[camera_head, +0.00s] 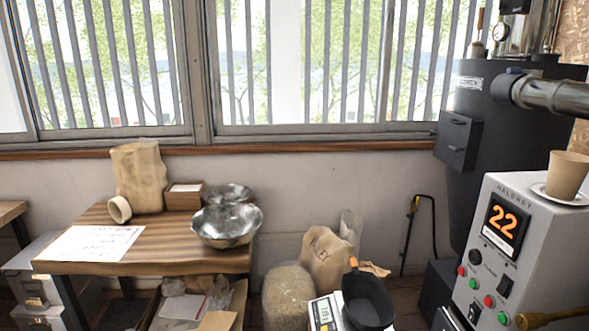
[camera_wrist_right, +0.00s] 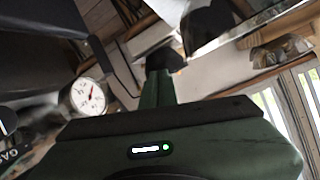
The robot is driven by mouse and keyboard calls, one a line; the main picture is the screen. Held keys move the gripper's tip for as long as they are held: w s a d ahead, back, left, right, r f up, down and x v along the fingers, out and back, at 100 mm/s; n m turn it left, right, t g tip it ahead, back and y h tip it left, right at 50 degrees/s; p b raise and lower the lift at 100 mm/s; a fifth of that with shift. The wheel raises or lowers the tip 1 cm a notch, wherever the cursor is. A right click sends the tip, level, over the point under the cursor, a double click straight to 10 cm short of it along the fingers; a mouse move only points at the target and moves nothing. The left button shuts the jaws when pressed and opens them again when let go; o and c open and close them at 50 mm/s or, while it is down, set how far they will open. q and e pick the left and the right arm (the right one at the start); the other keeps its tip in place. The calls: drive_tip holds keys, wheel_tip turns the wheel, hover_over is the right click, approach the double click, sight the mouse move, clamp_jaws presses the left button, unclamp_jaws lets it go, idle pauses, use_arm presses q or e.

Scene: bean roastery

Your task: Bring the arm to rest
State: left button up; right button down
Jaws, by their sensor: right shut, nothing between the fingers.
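In the right wrist view my right gripper (camera_wrist_right: 165,60) shows as a green body with a small lit display and a narrow finger part with a dark tip. It is shut, and nothing is held at its tip. Neither of my grippers shows in the head view, and my left gripper is out of sight.
A wooden table (camera_head: 170,245) at left carries a paper bag, a sheet and metal bowls (camera_head: 227,225). A black pan (camera_head: 367,300) is at the bottom centre. The grey control box (camera_head: 530,250) reads 22 and bears a cup (camera_head: 567,175). A round gauge (camera_wrist_right: 89,97) shows at left in the wrist view.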

drive_tip(key=s+a+f+n+g+y, duration=0.1)
drive_tip(key=s+a+f+n+g, duration=0.2)
drive_tip(key=s+f, duration=0.9)
drive_tip(key=s+d+f+n+g, duration=0.1)
drive_tip(key=s+f+g, duration=0.2)
drive_tip(key=s, duration=0.7)
drive_tip(key=s+d+f+n+g, duration=0.1)
drive_tip(key=s+f, duration=0.4)
drive_tip(key=s, duration=0.5)
drive_tip(key=s+d+f+n+g, duration=0.1)
drive_tip(key=s+f+g, duration=0.3)
drive_tip(key=s, duration=0.7)
drive_tip(key=shift+d+f+n+g, duration=0.4)
drive_tip(key=shift+d+g, duration=0.3)
drive_tip(key=shift+g, duration=0.2)
